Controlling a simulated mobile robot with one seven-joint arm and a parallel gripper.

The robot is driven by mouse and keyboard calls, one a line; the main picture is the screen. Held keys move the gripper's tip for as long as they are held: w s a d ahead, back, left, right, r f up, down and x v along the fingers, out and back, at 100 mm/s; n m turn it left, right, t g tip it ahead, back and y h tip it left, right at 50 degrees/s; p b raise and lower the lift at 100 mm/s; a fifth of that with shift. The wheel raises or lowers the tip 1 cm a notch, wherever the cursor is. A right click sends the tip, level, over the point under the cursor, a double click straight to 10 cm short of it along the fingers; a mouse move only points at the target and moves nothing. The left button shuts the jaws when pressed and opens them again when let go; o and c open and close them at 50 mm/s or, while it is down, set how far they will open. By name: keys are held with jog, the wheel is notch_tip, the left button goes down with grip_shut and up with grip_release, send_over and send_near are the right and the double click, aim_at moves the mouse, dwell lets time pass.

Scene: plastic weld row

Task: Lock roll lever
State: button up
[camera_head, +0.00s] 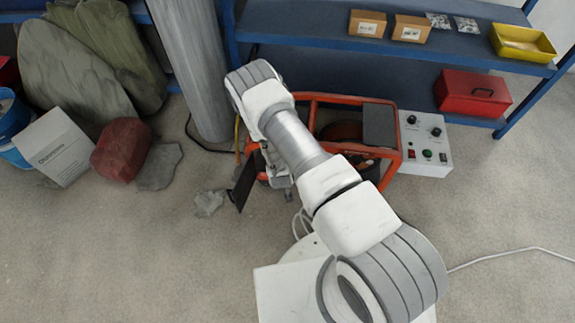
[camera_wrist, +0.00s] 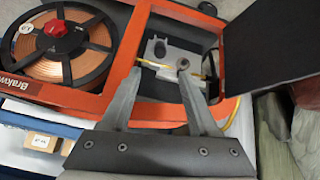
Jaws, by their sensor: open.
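The orange-framed wire-feed machine (camera_head: 385,180) stands on the floor behind my arm in the head view. In the wrist view its orange frame (camera_wrist: 88,104) surrounds a grey feed mechanism (camera_wrist: 178,53) with a thin yellow wire running across it. A small dark upright part, possibly the roll lever (camera_wrist: 160,48), stands on this mechanism. I cannot tell whether the lever is locked. My gripper (camera_wrist: 160,73) is open, with its two fingers apart over the near side of the mechanism. Its tips partly cover the mechanism, and I cannot tell whether they touch it.
A copper wire spool (camera_wrist: 62,45) with a red knob sits left of the mechanism in the wrist view. A black open panel (camera_wrist: 273,40) stands at the right. In the head view, a control box (camera_head: 425,143), a grey column (camera_head: 190,65) and blue shelving (camera_head: 340,45) surround the machine.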

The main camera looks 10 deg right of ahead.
jog(key=v, duration=0.3)
